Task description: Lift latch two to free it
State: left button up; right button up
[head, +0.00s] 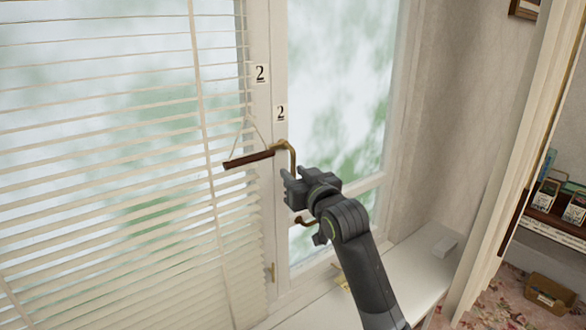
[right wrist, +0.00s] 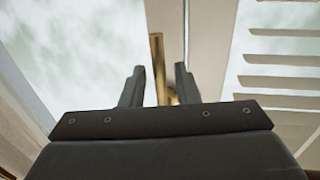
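In the right wrist view, the brass latch (right wrist: 158,60) shows between the two separated fingers of my right gripper (right wrist: 160,72). There are visible gaps at both sides, so the gripper is open and not clamped on it. I cannot tell how deep the latch lies between the fingers. My left gripper is out of view.
A dark wooden bar (head: 249,159) hangs on cords just left of the latch, in front of the white blind (head: 120,180). A second, lower handle (head: 303,221) sits under my gripper.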

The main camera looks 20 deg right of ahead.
jog(key=shift+w+a, duration=0.1)
jog(key=shift+w, duration=0.6)
grip_shut()
